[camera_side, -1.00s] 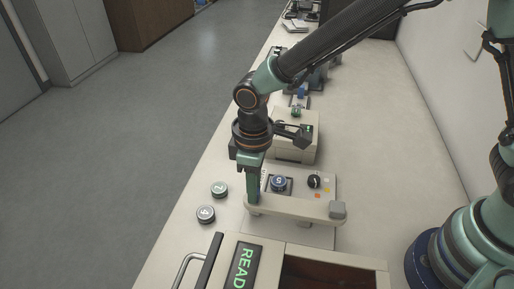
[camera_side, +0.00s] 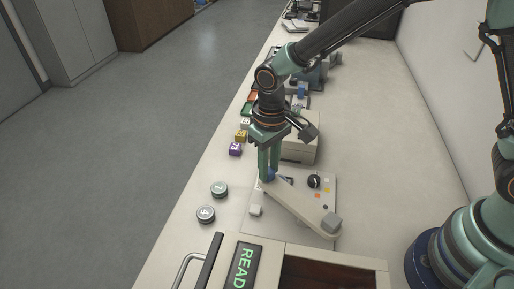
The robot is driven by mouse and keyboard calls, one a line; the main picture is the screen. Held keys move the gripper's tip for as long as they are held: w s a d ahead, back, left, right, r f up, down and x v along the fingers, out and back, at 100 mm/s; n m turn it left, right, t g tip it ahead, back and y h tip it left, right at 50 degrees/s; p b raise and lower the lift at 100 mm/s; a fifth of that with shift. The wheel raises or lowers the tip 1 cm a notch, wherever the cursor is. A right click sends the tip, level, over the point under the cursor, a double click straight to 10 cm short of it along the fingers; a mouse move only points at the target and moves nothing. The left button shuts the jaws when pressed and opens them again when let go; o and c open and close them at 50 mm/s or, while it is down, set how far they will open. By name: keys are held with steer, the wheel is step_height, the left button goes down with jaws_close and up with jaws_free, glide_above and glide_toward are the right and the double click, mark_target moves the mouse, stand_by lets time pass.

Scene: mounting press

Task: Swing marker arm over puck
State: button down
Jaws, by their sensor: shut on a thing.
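The marker arm (camera_side: 305,210) is a cream bar on a flat light plate (camera_side: 292,232), with its grey pivot block at the right end. It now slants up and left from there. My gripper (camera_side: 268,174) points down and is shut at the bar's free end, around something blue there. The blue numbered puck's spot lies under or right beside this end; the gripper and bar hide most of it, so I cannot tell the exact alignment.
A black knob (camera_side: 314,181) stands on the plate to the right. Two round numbered pucks (camera_side: 219,190) (camera_side: 206,214) lie on the bench at the left. A machine with a READ display (camera_side: 244,268) stands in front.

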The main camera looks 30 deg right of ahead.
steer(key=shift+w+d+m, duration=0.1)
steer(key=shift+d+m, duration=1.6)
steer(key=shift+m, duration=0.1)
steer(key=c, duration=0.7)
jaws_free()
step_height(320, 180, up, 12)
steer(key=shift+r, duration=0.1)
steer(key=s+d+r+t, duration=0.1)
steer(key=s+d+t, duration=0.1)
steer(key=d, duration=0.3)
steer(key=s+d+r+t, duration=0.1)
steer(key=s+d+r, duration=0.1)
steer(key=d, duration=0.3)
steer(key=s+d+r+n+t, duration=0.1)
steer(key=s+d+r+t, duration=0.1)
steer(key=s+d, duration=0.2)
steer(key=shift+s+d+r+t, duration=0.15)
steer(key=shift+d+t, duration=0.15)
steer(key=shift+d, duration=0.4)
